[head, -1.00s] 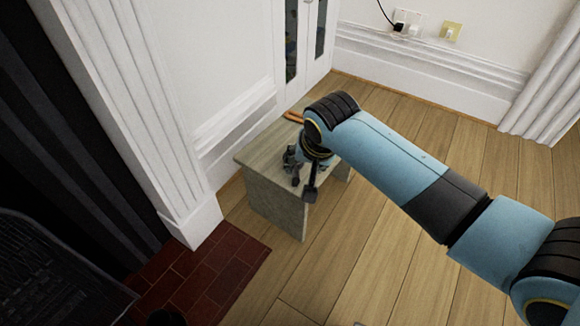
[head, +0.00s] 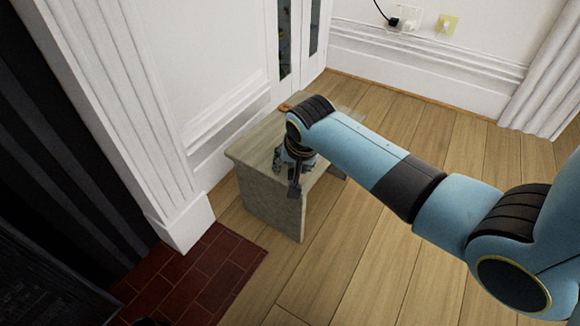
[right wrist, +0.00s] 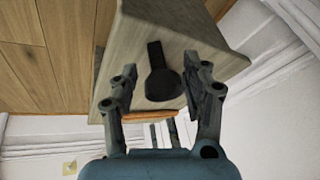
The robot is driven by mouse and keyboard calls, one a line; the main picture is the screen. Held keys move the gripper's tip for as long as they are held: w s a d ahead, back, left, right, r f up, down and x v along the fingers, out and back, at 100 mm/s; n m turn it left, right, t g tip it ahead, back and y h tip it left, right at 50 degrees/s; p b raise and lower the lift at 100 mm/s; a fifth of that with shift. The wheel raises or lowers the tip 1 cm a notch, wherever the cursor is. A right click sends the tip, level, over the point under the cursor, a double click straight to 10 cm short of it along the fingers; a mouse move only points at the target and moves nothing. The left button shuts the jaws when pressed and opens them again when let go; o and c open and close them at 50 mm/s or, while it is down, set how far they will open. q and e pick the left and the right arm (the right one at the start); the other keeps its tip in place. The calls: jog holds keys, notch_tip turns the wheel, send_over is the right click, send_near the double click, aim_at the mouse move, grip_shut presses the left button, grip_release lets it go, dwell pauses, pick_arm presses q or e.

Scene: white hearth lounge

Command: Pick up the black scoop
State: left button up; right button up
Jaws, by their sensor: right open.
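The black scoop (right wrist: 161,84) lies on the top of a small wooden side table (right wrist: 130,48) in the right wrist view. Its round end is nearer my gripper and its straight handle points away. My right gripper (right wrist: 161,76) is open, with one finger on each side of the scoop in that view; I see no contact. In the head view, my right gripper (head: 283,166) is over the table (head: 257,150), and the scoop cannot be made out behind it. My left gripper is not in view.
An orange-brown bar (right wrist: 149,115) lies along a table edge. A white panelled wall (head: 205,70) and a glazed cabinet door (head: 285,45) stand behind the table. Dark red brick flooring (head: 205,270) is at front left. Wooden floor (head: 390,265) is clear at right.

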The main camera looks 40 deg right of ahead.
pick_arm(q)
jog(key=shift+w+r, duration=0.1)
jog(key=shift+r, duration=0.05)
pick_arm(e)
jog(key=shift+w, duration=0.1)
grip_shut()
jog(key=shift+r, duration=0.1)
dwell(0.3)
jog(key=shift+r+p, duration=0.25)
jog(key=shift+p, duration=0.05)
pick_arm(q)
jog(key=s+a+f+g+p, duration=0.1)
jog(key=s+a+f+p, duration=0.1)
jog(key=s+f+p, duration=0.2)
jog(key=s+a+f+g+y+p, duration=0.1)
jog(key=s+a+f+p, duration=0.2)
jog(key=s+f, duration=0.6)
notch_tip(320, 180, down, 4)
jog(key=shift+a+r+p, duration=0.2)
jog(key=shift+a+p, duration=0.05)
jog(key=shift+p, duration=0.85)
pick_arm(e)
jog(key=s+d+r, duration=0.4)
jog(key=s+r, duration=0.6)
jog(key=shift+s+d+r, duration=0.15)
jog(key=shift+s+d, duration=0.2)
